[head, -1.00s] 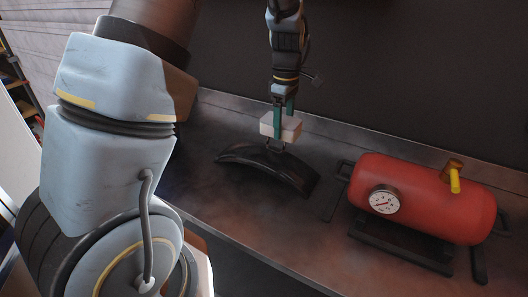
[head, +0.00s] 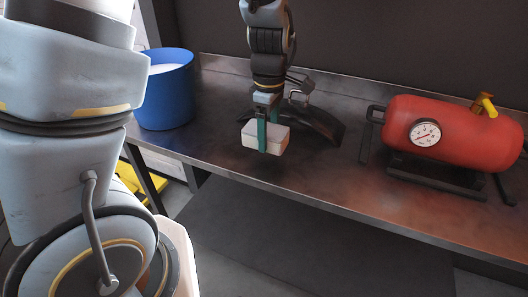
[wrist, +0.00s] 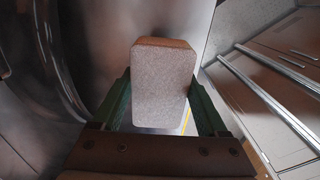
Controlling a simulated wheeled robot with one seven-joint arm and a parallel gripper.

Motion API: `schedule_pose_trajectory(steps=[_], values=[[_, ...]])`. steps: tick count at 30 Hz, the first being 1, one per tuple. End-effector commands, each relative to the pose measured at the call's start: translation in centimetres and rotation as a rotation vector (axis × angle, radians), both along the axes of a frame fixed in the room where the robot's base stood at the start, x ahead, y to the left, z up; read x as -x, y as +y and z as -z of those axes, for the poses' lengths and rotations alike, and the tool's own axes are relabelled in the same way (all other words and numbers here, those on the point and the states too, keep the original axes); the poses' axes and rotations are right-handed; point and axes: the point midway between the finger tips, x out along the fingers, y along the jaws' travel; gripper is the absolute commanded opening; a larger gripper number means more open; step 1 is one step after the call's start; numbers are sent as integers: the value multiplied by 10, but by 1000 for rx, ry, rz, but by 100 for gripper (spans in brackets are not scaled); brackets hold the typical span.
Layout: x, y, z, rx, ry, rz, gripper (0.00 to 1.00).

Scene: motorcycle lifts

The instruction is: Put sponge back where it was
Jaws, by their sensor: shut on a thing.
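The sponge (head: 252,138) is a pale, whitish block. In the head view my gripper (head: 264,137) is shut on it with green fingers. It hangs over the front part of the bench, in front of the black curved fender. In the wrist view the sponge (wrist: 160,85) fills the middle, with a green finger on each side of it (wrist: 158,104). The spot where the sponge was before is not marked in these frames.
A black curved fender (head: 318,122) lies on the metal bench (head: 210,115). A blue bucket (head: 165,95) stands at its left end. A red tank with a gauge (head: 450,128) sits at the right. Bare bench lies between bucket and fender.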

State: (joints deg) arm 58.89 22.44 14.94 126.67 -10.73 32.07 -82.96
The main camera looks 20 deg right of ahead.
Motion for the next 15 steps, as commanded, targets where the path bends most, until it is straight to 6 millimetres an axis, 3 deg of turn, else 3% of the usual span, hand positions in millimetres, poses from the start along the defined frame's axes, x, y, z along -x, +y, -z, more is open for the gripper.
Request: schedule_pose_trajectory(steps=[11,15], values=[[0,1,45,-2,2,0,32],[-1,0,52,1,-1,0,32]])
